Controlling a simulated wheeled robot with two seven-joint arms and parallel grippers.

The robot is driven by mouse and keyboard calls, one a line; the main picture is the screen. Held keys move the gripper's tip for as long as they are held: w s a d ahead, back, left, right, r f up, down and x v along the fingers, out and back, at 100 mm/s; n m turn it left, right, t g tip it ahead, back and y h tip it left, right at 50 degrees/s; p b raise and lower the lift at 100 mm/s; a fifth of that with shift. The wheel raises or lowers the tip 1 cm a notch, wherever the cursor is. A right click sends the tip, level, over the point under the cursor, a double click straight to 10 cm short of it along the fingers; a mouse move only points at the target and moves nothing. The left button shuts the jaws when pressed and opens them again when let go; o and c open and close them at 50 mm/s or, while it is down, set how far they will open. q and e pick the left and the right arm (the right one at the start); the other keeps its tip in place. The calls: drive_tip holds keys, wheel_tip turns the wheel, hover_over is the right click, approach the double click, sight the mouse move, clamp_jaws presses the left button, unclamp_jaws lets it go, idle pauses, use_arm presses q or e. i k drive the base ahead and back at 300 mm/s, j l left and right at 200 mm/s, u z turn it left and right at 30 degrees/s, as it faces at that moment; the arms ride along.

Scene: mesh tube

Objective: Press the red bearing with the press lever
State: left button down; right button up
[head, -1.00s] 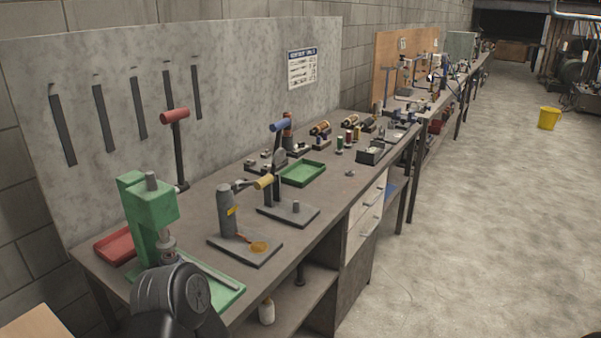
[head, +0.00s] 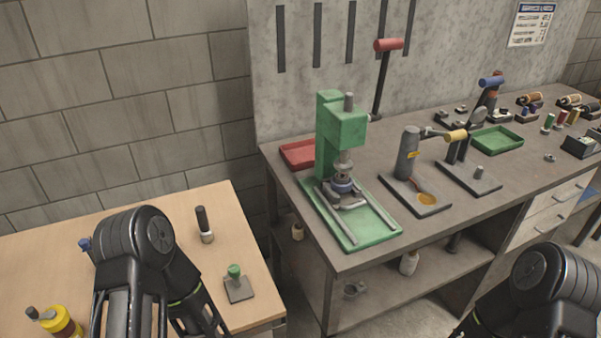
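The green press (head: 341,130) stands at the near left end of the grey workbench. A dark lever with a red grip (head: 388,44) rises steeply from beside the right of the press head. Under the ram, a bluish ring-shaped part (head: 343,184) sits above the green press base (head: 366,226). No red bearing can be made out; the ram partly covers this spot. Dark links of my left arm stand over the wooden table at lower left, and links of my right arm are at the lower right corner. Neither gripper's fingertips can be seen.
A wooden table (head: 62,240) at left holds a dark-handled tool (head: 204,224), a green-knobbed piece (head: 236,284) and a yellow container (head: 60,321). A red tray (head: 298,154) lies behind the press.

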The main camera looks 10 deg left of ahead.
sight(386, 46)
drive_tip(key=u, duration=1.3)
drive_tip(key=k+l+u, duration=0.15)
drive_tip(key=u, duration=0.2)
drive_tip(key=k+l, duration=0.85)
drive_tip(key=k, duration=0.15)
